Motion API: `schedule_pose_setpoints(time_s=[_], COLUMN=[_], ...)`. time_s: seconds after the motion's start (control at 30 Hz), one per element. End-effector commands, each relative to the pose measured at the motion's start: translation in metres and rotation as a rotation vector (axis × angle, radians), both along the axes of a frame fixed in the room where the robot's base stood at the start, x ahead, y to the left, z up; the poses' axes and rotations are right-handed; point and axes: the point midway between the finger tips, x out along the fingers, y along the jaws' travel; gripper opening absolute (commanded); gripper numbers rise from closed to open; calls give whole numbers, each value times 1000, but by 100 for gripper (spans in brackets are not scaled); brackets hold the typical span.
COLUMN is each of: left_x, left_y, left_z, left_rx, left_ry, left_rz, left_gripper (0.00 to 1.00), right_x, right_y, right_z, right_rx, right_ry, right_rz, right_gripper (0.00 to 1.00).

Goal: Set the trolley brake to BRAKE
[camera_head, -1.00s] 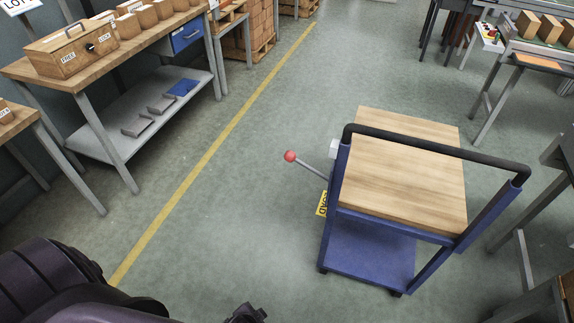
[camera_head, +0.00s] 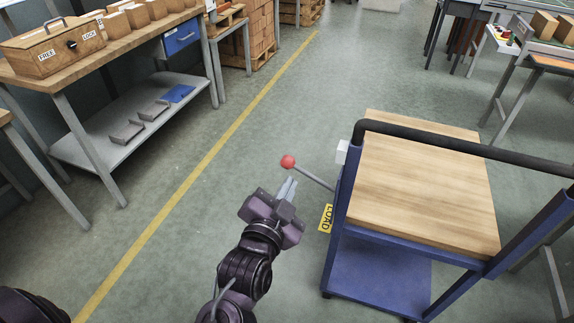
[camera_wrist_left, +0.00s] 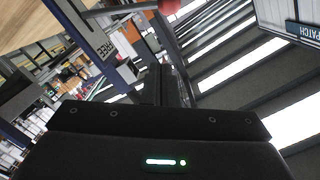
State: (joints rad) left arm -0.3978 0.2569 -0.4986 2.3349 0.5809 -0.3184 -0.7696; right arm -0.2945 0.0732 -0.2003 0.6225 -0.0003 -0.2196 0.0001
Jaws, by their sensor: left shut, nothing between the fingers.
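The blue trolley (camera_head: 340,250) with a wooden top (camera_head: 425,190) and black handle (camera_head: 455,148) stands at the right. Its brake lever, a grey rod with a red knob (camera_head: 288,162), sticks out from its left side toward the upper left. A yellow label reading LOAD (camera_head: 326,218) is below the lever. My left gripper (camera_head: 289,186) is shut and empty, just below the red knob in the head view; I cannot tell whether it touches. In the left wrist view the red knob (camera_wrist_left: 168,6) shows at the top edge, with a FREE label (camera_wrist_left: 105,48) on the trolley. My right gripper is out of view.
A wooden workbench (camera_head: 75,75) with a FREE/LOCK box (camera_head: 50,50) stands at the upper left. A yellow floor line (camera_head: 190,177) runs between bench and trolley. The floor left of the lever is clear. More tables stand at the upper right.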

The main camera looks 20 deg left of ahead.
Motion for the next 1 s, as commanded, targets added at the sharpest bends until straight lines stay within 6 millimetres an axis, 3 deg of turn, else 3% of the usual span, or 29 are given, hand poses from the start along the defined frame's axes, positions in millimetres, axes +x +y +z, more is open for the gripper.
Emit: schedule_pose_setpoints(time_s=[0.13, 0.53, 0.67, 1.0], left_x=[-3, 5, 24, 96], left_y=[0, 0, 0, -1], left_z=[9, 9, 10, 7], left_rx=[-4, -3, -3, -3], left_ry=[-16, -18, -19, -18], left_rz=[2, 2, 3, 2], left_gripper=[0, 0, 0, 0], right_x=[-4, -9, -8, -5], right_y=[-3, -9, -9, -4], right_z=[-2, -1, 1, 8], right_rx=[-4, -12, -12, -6], right_ry=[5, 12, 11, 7], right_rz=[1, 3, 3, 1], right_gripper=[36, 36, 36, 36])
